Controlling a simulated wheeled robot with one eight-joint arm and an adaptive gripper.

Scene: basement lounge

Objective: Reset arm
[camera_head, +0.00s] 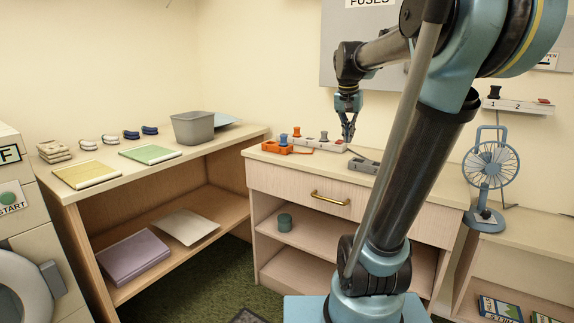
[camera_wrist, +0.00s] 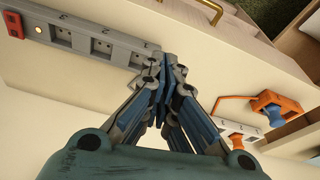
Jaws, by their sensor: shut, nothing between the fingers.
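My gripper (camera_head: 348,134) is above the drawer cabinet top, near the white socket strip (camera_head: 318,143) in the head view. Its fingers come together at the tips in the wrist view (camera_wrist: 168,62), with nothing held. The arm rises from my base and bends over to the left, hiding part of the cabinet and wall. Whether the fingertips touch the surface below is not clear.
An orange piece (camera_head: 275,148) and a grey block (camera_head: 364,165) lie on the drawer cabinet (camera_head: 290,179). A grey bin (camera_head: 193,128) stands on the left shelf unit. A blue fan (camera_head: 490,170) stands at right. A grey socket strip (camera_wrist: 82,38) shows in the wrist view.

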